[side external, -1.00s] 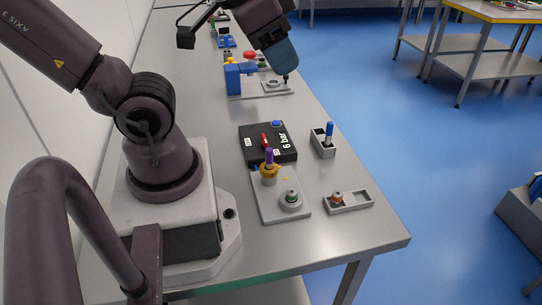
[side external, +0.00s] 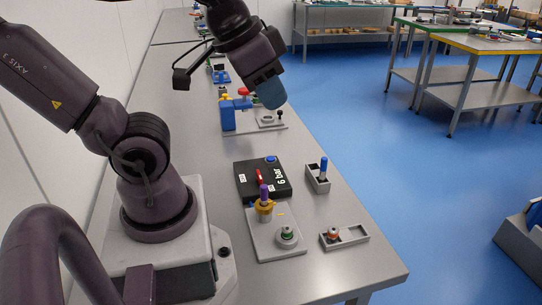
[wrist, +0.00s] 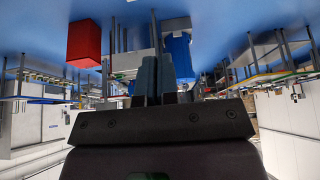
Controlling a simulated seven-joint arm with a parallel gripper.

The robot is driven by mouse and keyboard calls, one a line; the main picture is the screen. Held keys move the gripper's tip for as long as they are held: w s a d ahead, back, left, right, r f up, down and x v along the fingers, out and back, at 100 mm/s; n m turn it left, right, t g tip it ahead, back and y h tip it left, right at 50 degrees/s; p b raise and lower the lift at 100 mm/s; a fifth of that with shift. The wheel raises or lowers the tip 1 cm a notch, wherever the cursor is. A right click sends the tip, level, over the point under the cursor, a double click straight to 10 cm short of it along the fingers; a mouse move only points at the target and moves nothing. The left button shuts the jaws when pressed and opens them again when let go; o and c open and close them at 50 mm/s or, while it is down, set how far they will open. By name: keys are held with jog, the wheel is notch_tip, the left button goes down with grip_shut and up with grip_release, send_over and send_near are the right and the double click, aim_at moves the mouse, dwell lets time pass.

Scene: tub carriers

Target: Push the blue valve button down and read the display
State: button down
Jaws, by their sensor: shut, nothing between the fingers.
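The blue valve button (side external: 271,159) sits on the far right corner of a black box (side external: 246,184) lying on the steel bench. The box carries a red lever (side external: 259,176) and a white "6 bar" marking (side external: 281,175); whether that is the display I cannot tell. My gripper (side external: 272,100) hangs in the air beyond the box, well apart from the button, near the back fixture. In the wrist view my gripper's two fingers (wrist: 155,75) are together and empty; that view faces the room upside down, and I cannot make out the button there.
A grey plate (side external: 270,247) with a purple-topped brass post (side external: 264,200) stands in front of the box. A grey holder with a blue pin (side external: 323,168) and a grey tray (side external: 352,237) are at right. A blue-clamp fixture (side external: 228,117) stands behind.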

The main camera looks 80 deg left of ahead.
jog(key=w+a+f+n+g, duration=0.2)
jog(key=w+a+f+n, duration=0.15)
jog(key=a, duration=0.25)
jog(key=w+a+f+n+g, duration=0.2)
jog(key=a+f+n, duration=0.15)
jog(key=a, duration=0.35)
jog(key=n+g, duration=0.2)
jog(key=n, duration=0.8)
send_over(271, 158)
notch_tip(271, 158, down, 10)
jog(key=shift+w+a+n, duration=0.2)
jog(key=shift+w+n, duration=0.05)
jog(key=shift+n, duration=0.15)
jog(key=f, duration=1.4)
jog(key=shift+s+d, duration=0.1)
jog(key=shift+s, duration=0.1)
jog(key=shift+f, duration=0.1)
